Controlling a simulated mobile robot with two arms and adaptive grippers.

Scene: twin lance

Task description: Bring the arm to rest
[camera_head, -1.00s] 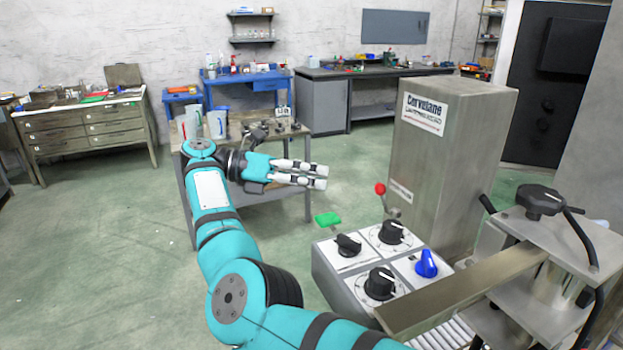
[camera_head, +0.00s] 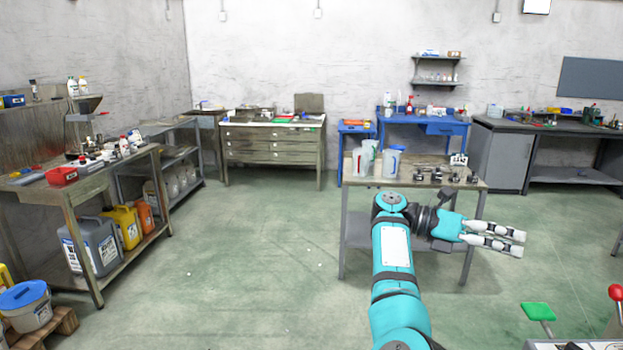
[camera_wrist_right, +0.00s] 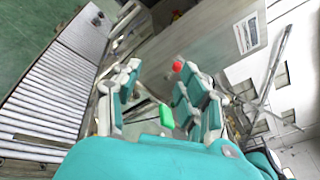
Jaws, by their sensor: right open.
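My right arm (camera_head: 397,290), teal with dark joint bands, reaches up from the bottom of the head view. Its wrist bends to the right. My right gripper (camera_head: 516,242) points right, in front of the small metal table, with its white and grey fingers apart and nothing between them. In the right wrist view the gripper (camera_wrist_right: 160,112) is open, its teal-padded fingers on either side of a gap. A green pad and a red knob show beyond the fingers there. My left gripper is in neither view.
The metal table (camera_head: 360,186) holds pitchers (camera_head: 393,162) and small dark parts. A green-topped post (camera_head: 538,312) and red knob (camera_head: 615,293) stand at lower right. A workbench (camera_head: 80,187) with jugs is at left. Wide green floor (camera_head: 240,260) is clear. A roller conveyor (camera_wrist_right: 50,100) shows in the wrist view.

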